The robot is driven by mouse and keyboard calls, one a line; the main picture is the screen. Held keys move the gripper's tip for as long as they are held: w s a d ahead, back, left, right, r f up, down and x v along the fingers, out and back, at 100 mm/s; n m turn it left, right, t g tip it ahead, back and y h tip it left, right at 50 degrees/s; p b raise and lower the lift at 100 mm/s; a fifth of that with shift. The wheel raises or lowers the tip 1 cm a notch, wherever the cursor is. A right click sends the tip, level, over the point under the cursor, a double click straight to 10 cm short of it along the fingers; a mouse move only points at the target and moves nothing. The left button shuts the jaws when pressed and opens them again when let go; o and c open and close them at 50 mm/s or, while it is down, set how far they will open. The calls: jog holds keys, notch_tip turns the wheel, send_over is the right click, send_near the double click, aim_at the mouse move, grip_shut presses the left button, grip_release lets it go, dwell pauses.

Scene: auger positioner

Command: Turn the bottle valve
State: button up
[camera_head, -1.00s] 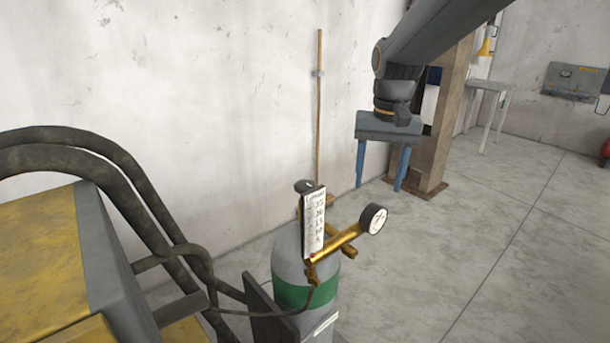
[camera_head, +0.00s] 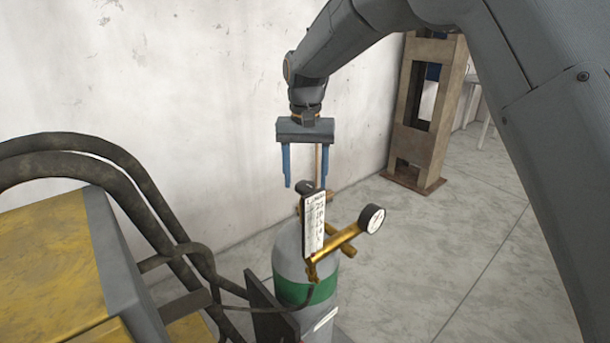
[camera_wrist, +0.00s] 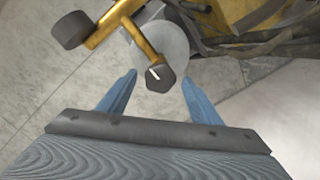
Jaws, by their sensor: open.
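The gas bottle (camera_head: 291,266) is grey with a green band and stands upright by the wall. In the wrist view the dark valve knob (camera_wrist: 160,78) has a white mark and lies just beyond and between the fingertips. My gripper (camera_head: 305,186) is open, with its blue fingers pointing down above the bottle top. In the wrist view my gripper (camera_wrist: 157,88) shows empty, its fingers spread either side of the knob's line.
A brass regulator (camera_head: 337,241) with a round gauge (camera_head: 371,218) juts out to the right of the bottle. A yellow machine (camera_head: 50,240) with thick dark hoses (camera_head: 120,165) is at left. A brown post (camera_head: 425,110) stands at the back right. The floor at right is clear.

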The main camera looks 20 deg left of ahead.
jog(key=shift+f, duration=0.4)
jog(key=c, duration=1)
